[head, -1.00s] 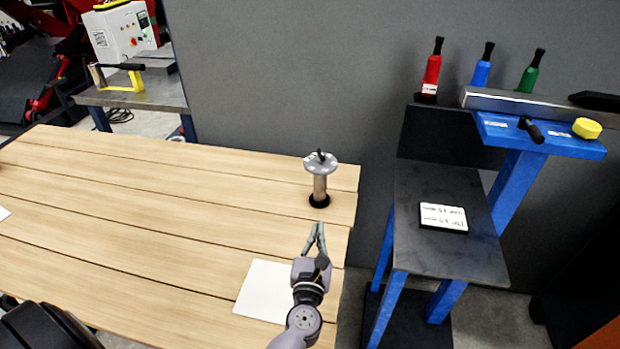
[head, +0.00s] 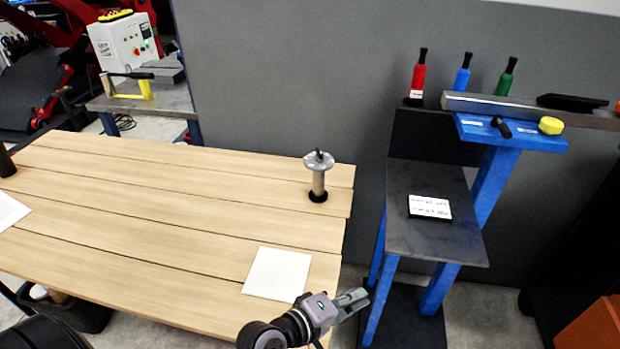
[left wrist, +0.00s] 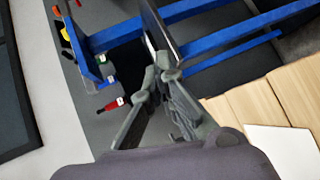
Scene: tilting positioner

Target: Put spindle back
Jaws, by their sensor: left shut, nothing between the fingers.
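A metal spindle (head: 318,180) with a round flanged top stands upright in a black ring base near the far right corner of the wooden table (head: 180,210). My left gripper (head: 362,298) is past the table's right front edge, apart from the spindle, with nothing held. Its fingers are shut in the left wrist view (left wrist: 160,65), where the spindle does not show. My right gripper is not in view.
A white sheet (head: 277,273) lies near the table's right front. A dark side table (head: 435,235) with blue legs holds a small sign (head: 429,207). Red, blue and green bottles (head: 462,76) stand behind it. A floor gap separates the tables.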

